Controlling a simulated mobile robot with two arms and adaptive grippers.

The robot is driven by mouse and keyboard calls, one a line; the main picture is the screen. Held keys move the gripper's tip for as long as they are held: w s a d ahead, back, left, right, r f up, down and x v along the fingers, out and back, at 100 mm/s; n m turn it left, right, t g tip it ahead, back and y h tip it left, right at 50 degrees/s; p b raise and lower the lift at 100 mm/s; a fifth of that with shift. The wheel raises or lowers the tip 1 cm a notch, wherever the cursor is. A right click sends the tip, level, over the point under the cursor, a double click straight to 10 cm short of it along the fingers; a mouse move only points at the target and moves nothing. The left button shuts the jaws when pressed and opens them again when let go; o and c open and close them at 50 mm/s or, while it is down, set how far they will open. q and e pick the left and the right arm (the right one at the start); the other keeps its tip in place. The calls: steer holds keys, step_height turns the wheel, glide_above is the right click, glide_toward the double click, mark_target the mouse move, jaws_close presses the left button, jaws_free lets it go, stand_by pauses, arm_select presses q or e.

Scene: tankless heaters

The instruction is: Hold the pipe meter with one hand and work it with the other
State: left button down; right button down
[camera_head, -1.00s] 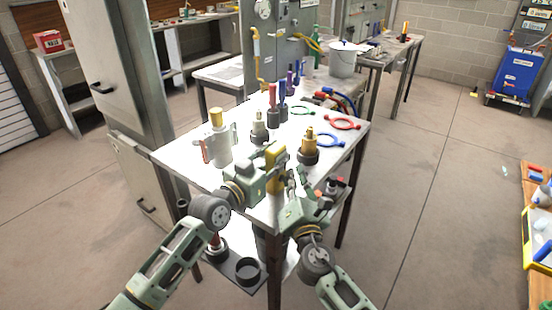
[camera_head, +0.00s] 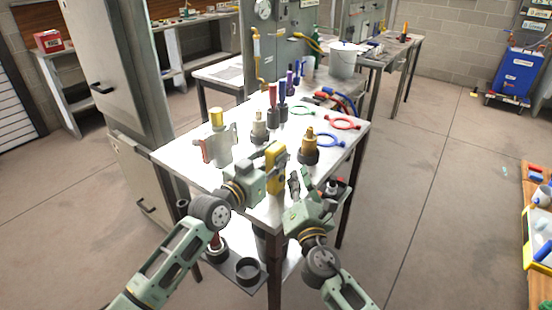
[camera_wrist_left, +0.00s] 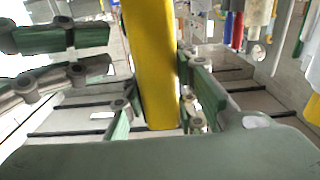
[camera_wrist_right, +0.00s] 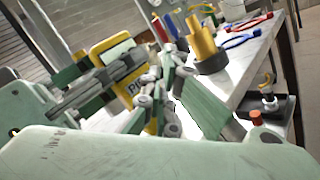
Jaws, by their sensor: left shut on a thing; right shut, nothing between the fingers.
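The yellow pipe meter (camera_head: 276,168) is upright above the front of the white table. My left gripper (camera_head: 268,176) is shut on it; the meter also shows between its fingers in the left wrist view (camera_wrist_left: 152,70). In the right wrist view the meter (camera_wrist_right: 118,62) shows its light display and part of its lettering, partly behind fingers. My right gripper (camera_head: 296,186) is shut and empty, just right of the meter. Its fingers (camera_wrist_right: 158,95) appear close to the meter; I cannot tell whether they touch it.

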steer(key=shift+s+d, duration=0.85)
steer(key=shift+d, duration=0.35)
steer(key=shift+s+d, duration=0.85)
steer(key=shift+d, duration=0.3)
arm_select(q)
steer(key=c, duration=1.3)
jaws_free()
steer(key=shift+c, duration=0.2)
